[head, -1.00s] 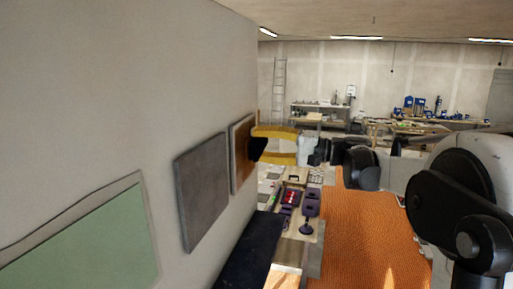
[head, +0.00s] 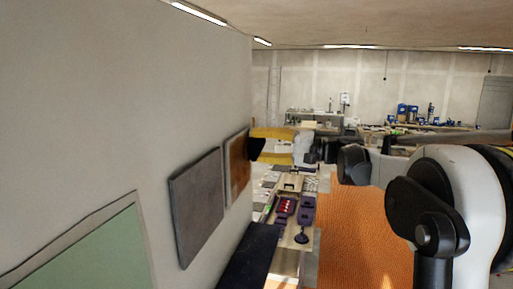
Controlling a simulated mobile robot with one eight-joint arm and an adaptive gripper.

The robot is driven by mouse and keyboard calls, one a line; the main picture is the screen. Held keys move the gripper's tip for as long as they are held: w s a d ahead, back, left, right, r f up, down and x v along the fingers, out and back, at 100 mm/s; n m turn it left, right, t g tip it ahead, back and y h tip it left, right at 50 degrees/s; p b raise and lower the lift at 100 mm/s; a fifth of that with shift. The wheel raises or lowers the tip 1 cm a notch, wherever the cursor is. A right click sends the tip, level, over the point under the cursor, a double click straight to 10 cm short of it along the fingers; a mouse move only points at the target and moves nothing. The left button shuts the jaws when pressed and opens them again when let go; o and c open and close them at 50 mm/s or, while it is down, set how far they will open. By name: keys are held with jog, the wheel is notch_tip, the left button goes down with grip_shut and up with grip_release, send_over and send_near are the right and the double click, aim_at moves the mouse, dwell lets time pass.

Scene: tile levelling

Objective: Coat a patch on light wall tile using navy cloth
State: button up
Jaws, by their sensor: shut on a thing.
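My gripper (head: 260,146), with two yellow fingers, is shut on a dark navy cloth (head: 257,147). It holds the cloth at the right part of a brown-orange tile (head: 237,167) on the left wall. The cloth is against or very close to the tile; I cannot tell which. A grey tile (head: 198,205) hangs nearer on the same wall, and a pale green framed panel (head: 90,258) is nearest. I cannot tell which of these is the light wall tile. The tile surface behind the cloth is hidden, and no coating can be made out.
A dark bench top (head: 250,258) runs below the tiles along the wall. A table (head: 292,238) with red and purple items stands beside it. An orange textured floor mat (head: 350,235) lies to the right. Workbenches and a ladder (head: 274,95) are at the back.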

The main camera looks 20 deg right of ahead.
aim_at(230, 161)
jog(key=shift+s+a+b, duration=0.2)
jog(key=shift+s+a, duration=0.55)
jog(key=shift+s, duration=0.25)
jog(key=shift+s+a+b, duration=0.15)
jog(key=shift+s+a, duration=0.6)
jog(key=shift+s, duration=0.2)
jog(key=shift+s+a, duration=0.95)
jog(key=shift+s, duration=0.35)
jog(key=shift+s+a, duration=0.9)
jog(key=shift+s, duration=0.35)
jog(key=shift+s+a, duration=0.95)
jog(key=shift+s, duration=0.35)
jog(key=shift+d, duration=0.1)
jog(key=shift+s+d, duration=0.15)
jog(key=shift+d, duration=0.1)
jog(key=shift+v, duration=2.65)
jog(key=v, duration=0.3)
